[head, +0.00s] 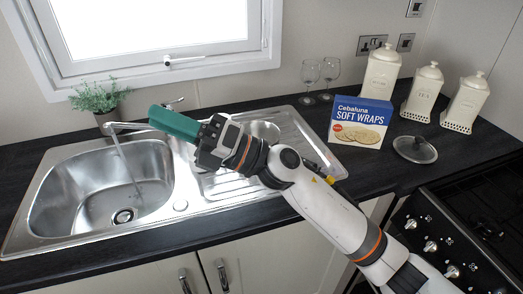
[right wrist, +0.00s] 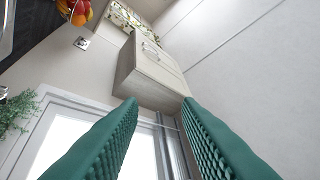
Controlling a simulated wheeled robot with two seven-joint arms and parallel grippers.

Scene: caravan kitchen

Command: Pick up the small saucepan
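I see no small saucepan for certain in either view. My right arm hides part of the drainer and worktop. My left gripper is in neither view.
The sink (head: 75,160) with its tap (head: 125,127) is at left, beside a potted plant (head: 98,98). A Soft Wraps box (head: 359,122), two wine glasses (head: 319,76) and cream canisters (head: 422,92) stand at the back right. A black hob (head: 485,190) is at right.

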